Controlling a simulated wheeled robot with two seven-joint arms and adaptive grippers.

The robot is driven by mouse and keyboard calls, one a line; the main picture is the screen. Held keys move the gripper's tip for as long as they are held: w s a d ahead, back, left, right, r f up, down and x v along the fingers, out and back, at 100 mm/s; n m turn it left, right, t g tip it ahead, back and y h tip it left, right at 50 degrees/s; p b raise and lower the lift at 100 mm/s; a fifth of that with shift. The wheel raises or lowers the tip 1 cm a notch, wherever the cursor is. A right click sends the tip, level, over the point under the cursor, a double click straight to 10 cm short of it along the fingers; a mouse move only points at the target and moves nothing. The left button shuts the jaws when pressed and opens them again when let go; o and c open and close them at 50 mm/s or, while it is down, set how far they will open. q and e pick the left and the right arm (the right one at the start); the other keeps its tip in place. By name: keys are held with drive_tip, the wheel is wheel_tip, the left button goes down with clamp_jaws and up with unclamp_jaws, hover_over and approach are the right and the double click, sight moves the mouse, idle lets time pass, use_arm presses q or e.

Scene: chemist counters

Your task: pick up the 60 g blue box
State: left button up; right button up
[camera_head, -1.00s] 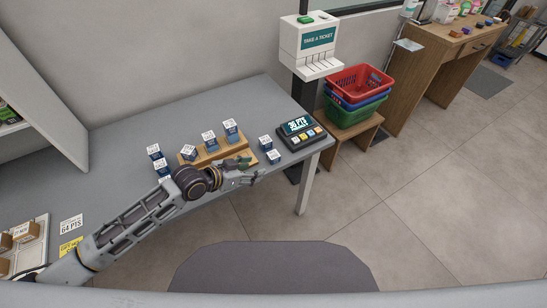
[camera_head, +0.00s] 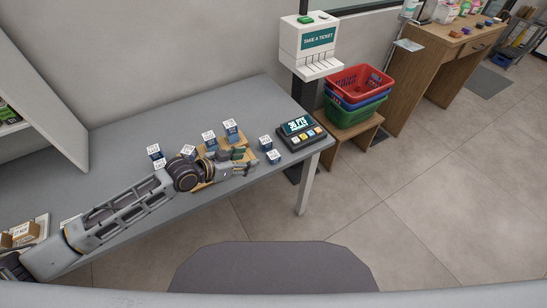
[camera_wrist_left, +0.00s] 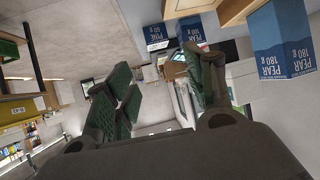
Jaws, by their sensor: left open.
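Several small blue boxes with white tops stand on the grey counter and on a wooden stepped stand (camera_head: 240,140). In the head view, a pair of boxes (camera_head: 273,157) (camera_head: 265,142) stands right of the stand, and others (camera_head: 231,128) (camera_head: 209,139) are on it. More boxes (camera_head: 155,151) are at its left. Their weights are too small to read here. My left gripper (camera_head: 245,164) is open and empty over the stand's front, left of the right-hand pair. In the left wrist view its fingers (camera_wrist_left: 165,92) are apart; a box (camera_wrist_left: 280,42) there reads PEAR 180 g. My right gripper is out of view.
A dark points display (camera_head: 301,131) with coloured buttons stands at the counter's right end. A ticket dispenser (camera_head: 313,45) rises behind it. Stacked baskets (camera_head: 358,85) sit on a wooden stool to the right. The grey counter (camera_head: 110,145) is bare at the back left.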

use_arm(q)
approach(273, 154)
drive_tip(key=shift+x, duration=1.85)
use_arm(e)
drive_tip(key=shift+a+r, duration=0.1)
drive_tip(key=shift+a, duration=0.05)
use_arm(q)
drive_tip(key=shift+p+x, duration=0.35)
drive_tip(key=shift+x, duration=1.15)
drive_tip(key=shift+w+d+f, duration=0.3)
drive_tip(key=shift+d+f, duration=0.05)
drive_tip(key=shift+d, duration=0.15)
drive_tip(key=shift+w+d+f, duration=0.2)
drive_tip(key=shift+w+d, duration=0.05)
drive_tip(key=shift+d, duration=0.05)
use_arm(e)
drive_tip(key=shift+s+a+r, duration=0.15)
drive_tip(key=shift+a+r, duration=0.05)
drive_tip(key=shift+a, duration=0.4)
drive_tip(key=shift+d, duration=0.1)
